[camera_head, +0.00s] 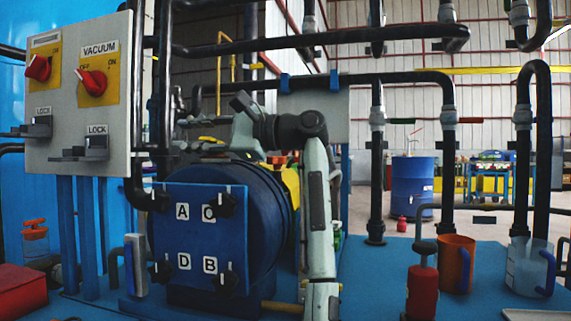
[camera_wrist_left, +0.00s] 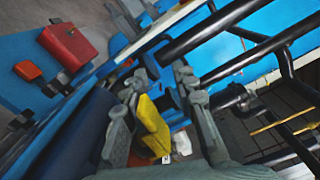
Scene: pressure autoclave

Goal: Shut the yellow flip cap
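A yellow flap (camera_wrist_left: 152,128), which looks like the flip cap, stands raised between the fingers of my left gripper (camera_wrist_left: 155,84) in the left wrist view. The fingers are spread, with gaps beside the flap; I cannot tell whether either touches it. In the head view my left gripper (camera_head: 238,120) is above the dark blue autoclave drum (camera_head: 271,205), pointing left. My right gripper is in neither view.
A grey control panel (camera_head: 82,92) with red knobs stands at the left. Black pipes (camera_head: 330,37) run above and behind the gripper. A red extinguisher-like bottle (camera_head: 422,290), an orange mug (camera_head: 456,264) and a clear jug (camera_head: 526,268) stand at the right.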

